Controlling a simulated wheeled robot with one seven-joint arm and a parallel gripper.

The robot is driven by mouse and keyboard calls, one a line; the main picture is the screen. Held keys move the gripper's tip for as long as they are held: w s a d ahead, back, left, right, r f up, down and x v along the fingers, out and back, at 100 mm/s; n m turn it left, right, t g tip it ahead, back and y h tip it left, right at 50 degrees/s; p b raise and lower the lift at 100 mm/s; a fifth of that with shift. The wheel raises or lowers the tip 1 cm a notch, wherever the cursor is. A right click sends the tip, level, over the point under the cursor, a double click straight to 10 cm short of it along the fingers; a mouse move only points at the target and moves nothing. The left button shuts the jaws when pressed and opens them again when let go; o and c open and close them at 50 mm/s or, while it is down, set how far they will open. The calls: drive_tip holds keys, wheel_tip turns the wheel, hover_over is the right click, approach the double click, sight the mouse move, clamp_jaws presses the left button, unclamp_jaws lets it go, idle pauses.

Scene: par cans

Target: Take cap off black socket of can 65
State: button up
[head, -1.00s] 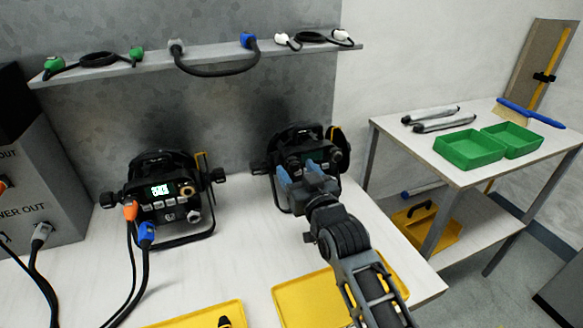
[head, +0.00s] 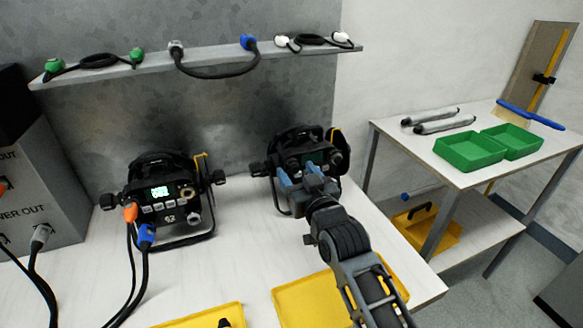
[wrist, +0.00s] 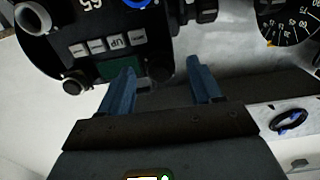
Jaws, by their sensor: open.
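Can 65 (head: 304,143) is the right-hand black can on the bench. Its panel fills the upper left of the wrist view, upside down, with the number 65 (wrist: 91,4), a blue-ringed socket (wrist: 138,2), a pale-ringed round fitting (wrist: 33,18), grey buttons (wrist: 96,46) and a dark green display (wrist: 120,68). My gripper (head: 299,181) is at the front of this can. In the wrist view my gripper (wrist: 162,82) has its two blue fingers wide apart, with no cap seen held between them. I cannot make out the black socket or its cap with certainty.
The left can (head: 162,195) has orange and blue plugs with cables. Yellow trays (head: 303,297) lie at the bench front. A shelf (head: 205,64) with cables is above. A side table (head: 480,165) at right holds green bins (head: 468,150). Bench between the cans is clear.

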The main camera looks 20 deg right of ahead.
drive_tip(key=shift+c, duration=0.4)
clamp_jaws()
drive_tip(key=shift+s, duration=0.1)
idle(0.5)
drive_tip(key=shift+s+p, duration=1.15)
drive_tip(key=shift+s, duration=1.75)
